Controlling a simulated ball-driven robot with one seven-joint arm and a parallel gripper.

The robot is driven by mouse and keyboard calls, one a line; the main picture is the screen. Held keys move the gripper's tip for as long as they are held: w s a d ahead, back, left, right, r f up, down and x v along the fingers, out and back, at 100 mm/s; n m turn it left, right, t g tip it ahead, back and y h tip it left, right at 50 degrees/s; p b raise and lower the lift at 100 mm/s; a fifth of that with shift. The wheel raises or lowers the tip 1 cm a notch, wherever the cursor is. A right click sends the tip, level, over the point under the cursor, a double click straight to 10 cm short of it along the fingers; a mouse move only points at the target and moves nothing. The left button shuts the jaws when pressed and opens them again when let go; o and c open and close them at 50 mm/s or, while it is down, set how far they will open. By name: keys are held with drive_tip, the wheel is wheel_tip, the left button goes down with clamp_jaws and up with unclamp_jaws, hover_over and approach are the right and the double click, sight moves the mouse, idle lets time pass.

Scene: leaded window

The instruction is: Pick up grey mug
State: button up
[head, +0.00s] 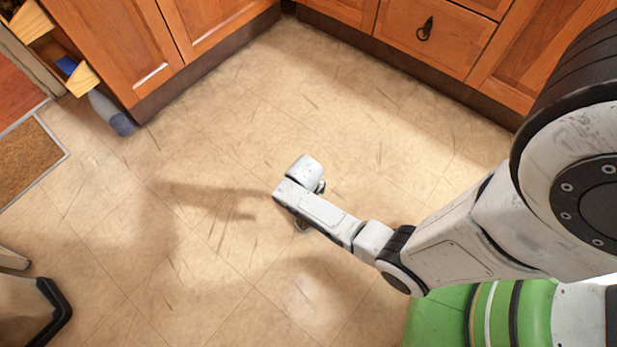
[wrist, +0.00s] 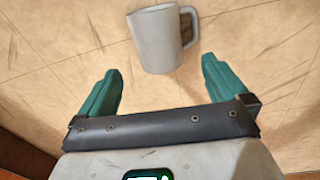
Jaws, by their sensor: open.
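The grey mug (wrist: 158,38) shows at the top middle of the wrist view, with its handle to the right. Floor tiles lie behind it. My gripper (wrist: 162,65) has its two green fingers spread wide apart, one on each side of the mug's lower end. The fingers do not touch the mug, and nothing is held. In the head view my gripper (head: 312,192) is low over the middle of the floor, mostly covered by my arm. I cannot make out the mug clearly in that view.
Wooden cabinets (head: 430,40) line the back. A grey-blue object (head: 112,113) lies by the left cabinet's corner. A brown mat (head: 25,158) is at the far left, and a black-edged piece of furniture (head: 50,310) stands at the lower left. The tiled floor between is clear.

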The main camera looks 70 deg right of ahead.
wheel_tip(320, 180, down, 5)
drive_tip(key=b, duration=0.2)
drive_tip(key=shift+d+b, duration=0.15)
drive_tip(key=shift+b, duration=0.2)
drive_tip(key=f+b, duration=0.4)
drive_tip(key=f, duration=0.1)
drive_tip(key=shift+d+f, duration=0.1)
drive_tip(key=shift+d, duration=0.2)
drive_tip(key=c, duration=1.2)
drive_tip(key=shift+c, duration=0.2)
